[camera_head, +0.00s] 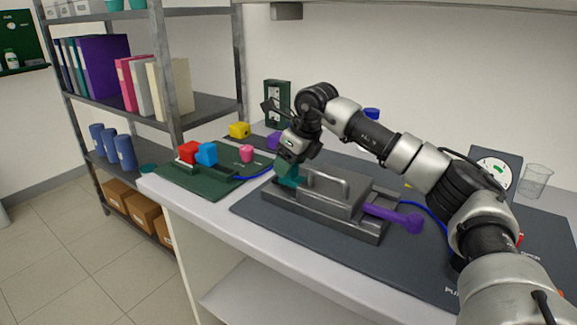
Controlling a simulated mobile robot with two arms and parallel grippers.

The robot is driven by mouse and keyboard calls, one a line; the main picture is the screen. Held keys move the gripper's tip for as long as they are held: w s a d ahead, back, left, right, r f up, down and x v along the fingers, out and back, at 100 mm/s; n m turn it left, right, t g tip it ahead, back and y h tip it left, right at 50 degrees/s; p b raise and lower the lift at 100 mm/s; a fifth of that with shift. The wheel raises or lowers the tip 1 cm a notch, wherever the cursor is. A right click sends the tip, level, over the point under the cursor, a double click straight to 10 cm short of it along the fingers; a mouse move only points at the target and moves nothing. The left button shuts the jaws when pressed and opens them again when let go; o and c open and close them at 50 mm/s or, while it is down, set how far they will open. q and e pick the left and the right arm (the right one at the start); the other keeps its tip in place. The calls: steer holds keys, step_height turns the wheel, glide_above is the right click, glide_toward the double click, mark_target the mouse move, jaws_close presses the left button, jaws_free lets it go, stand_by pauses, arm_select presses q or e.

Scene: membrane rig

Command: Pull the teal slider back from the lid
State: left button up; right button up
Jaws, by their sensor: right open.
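The teal slider (288,181) sits at the left end of the grey metal rig, beside the lid (330,190) with its bar handle. My right gripper (290,160) is directly above the teal slider, pointing down. Its fingers are open and at the slider's top, partly hiding it. Whether they touch it I cannot tell. A purple lever (400,218) sticks out from the right end of the rig. My left gripper does not show.
The rig stands on a dark mat (262,212) on the white bench. A green mat (188,178) at left holds red, blue and pink pieces. A gauge (493,170) and glass beaker (536,180) stand at back right. A blue tube (258,174) runs to the rig.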

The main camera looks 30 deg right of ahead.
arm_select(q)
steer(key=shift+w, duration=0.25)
arm_select(e)
steer(key=shift+x, duration=0.75)
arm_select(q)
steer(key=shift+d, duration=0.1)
arm_select(e)
jaws_close()
steer(key=shift+w+a+r+p, duration=0.2)
steer(key=shift+w+p, duration=0.1)
steer(key=shift+p, duration=0.1)
steer(key=shift+w+a+p, duration=0.15)
steer(key=shift+w, duration=0.35)
steer(key=shift+w+a+p, duration=0.15)
steer(key=shift+w+a, duration=0.05)
steer(key=shift+w, duration=0.3)
steer(key=shift+c, duration=2)
jaws_free()
steer(key=o, duration=0.4)
steer(key=shift+w+a+f, duration=0.1)
steer(key=shift+f, duration=0.05)
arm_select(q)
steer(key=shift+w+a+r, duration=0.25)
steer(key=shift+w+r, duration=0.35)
